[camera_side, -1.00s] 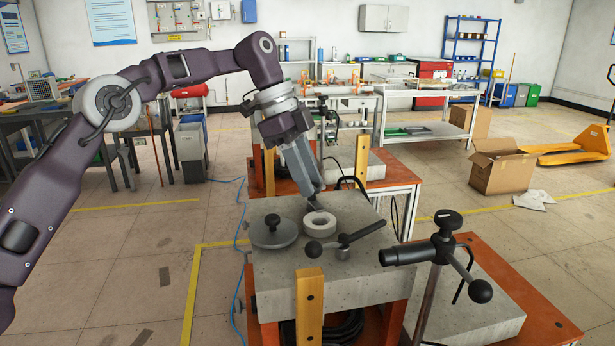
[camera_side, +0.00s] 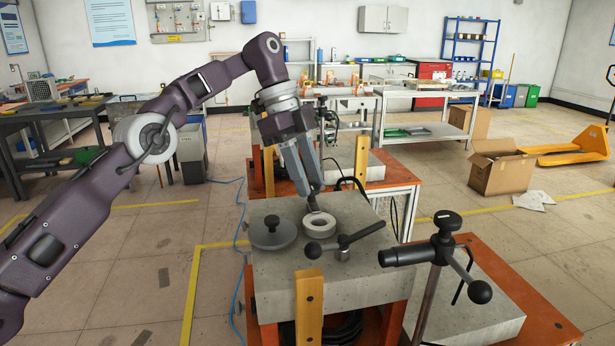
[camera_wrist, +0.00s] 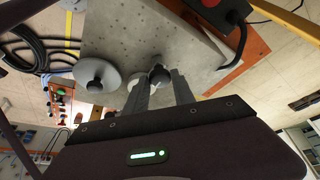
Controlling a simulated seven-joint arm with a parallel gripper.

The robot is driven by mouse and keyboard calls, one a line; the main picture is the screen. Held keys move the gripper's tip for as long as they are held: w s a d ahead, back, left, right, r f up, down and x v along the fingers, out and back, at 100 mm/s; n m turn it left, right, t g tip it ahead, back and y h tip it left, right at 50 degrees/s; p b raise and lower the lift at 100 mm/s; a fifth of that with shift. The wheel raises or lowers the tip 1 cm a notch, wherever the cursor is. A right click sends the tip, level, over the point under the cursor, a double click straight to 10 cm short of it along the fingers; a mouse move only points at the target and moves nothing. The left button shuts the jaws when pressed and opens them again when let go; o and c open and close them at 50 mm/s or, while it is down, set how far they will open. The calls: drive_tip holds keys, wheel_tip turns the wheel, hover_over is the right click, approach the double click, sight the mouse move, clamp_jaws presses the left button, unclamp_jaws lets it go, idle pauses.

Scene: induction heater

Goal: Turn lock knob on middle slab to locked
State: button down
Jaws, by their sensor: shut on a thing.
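The middle slab (camera_side: 275,285) is a grey concrete block on an orange stand. On it are a grey disc with a black knob (camera_side: 272,235), a pale ring (camera_side: 319,225) and a black ball-ended lever (camera_side: 362,235). My gripper (camera_side: 310,192) points down just behind the ring. In the wrist view, a round black knob (camera_wrist: 159,77) sits between my fingertips (camera_wrist: 165,78), which are shut on it. The fingers partly hide the ring (camera_wrist: 133,82). I take this knob for the lock knob; in the side view it is small and mostly covered.
A stand with a black clamp (camera_side: 440,250) rises at the front right, before another slab (camera_side: 475,310). A yellow bracket (camera_side: 309,305) stands at the middle slab's front edge. A black looped handle (camera_side: 355,185) is at the back right. A further slab lies behind.

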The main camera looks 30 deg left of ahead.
drive_tip(key=c, duration=1.1)
unclamp_jaws()
drive_tip(key=shift+o, duration=0.2)
